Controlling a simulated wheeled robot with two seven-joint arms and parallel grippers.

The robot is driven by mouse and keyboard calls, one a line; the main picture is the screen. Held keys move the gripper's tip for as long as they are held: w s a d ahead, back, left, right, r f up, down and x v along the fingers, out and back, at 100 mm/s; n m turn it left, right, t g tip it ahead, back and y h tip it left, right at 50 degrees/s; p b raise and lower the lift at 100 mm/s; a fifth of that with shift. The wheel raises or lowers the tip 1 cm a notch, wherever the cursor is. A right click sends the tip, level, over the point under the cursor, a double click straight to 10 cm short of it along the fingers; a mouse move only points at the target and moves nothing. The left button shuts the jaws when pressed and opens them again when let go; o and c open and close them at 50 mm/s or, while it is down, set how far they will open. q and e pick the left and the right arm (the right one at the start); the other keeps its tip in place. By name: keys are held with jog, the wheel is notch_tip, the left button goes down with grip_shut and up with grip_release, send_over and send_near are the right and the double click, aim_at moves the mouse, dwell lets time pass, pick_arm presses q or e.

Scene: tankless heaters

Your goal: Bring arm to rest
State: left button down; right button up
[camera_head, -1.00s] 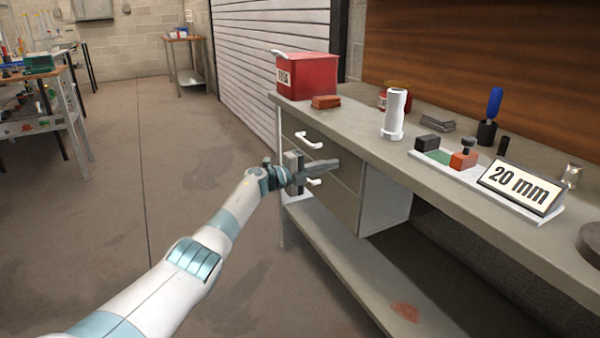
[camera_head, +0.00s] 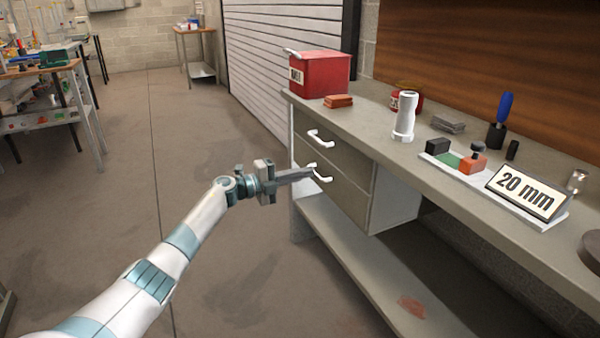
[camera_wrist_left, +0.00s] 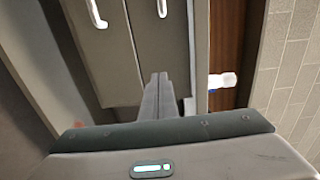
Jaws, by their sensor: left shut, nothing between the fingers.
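My left arm reaches in from the lower left in the head view. Its gripper (camera_head: 300,175) is shut and empty, with the fingers together, in front of the drawers of the workbench. The fingers look close to the lower drawer handle (camera_head: 322,176) in the head view; I cannot tell whether they touch it. In the left wrist view the closed fingers (camera_wrist_left: 157,82) point toward the drawer fronts (camera_wrist_left: 105,60). Both drawers look shut. My right gripper is out of view.
The workbench (camera_head: 380,145) carries a red box (camera_head: 322,76), a white pipe fitting (camera_head: 405,115), a blue-handled tool (camera_head: 503,110) and a "20 mm" sign (camera_head: 524,191). A lower shelf (camera_head: 350,250) sits beneath. Open floor (camera_head: 240,270) lies left of the bench.

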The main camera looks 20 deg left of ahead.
pick_arm(q)
jog(key=shift+s+a, duration=0.3)
jog(key=shift+s, duration=0.05)
dwell(0.3)
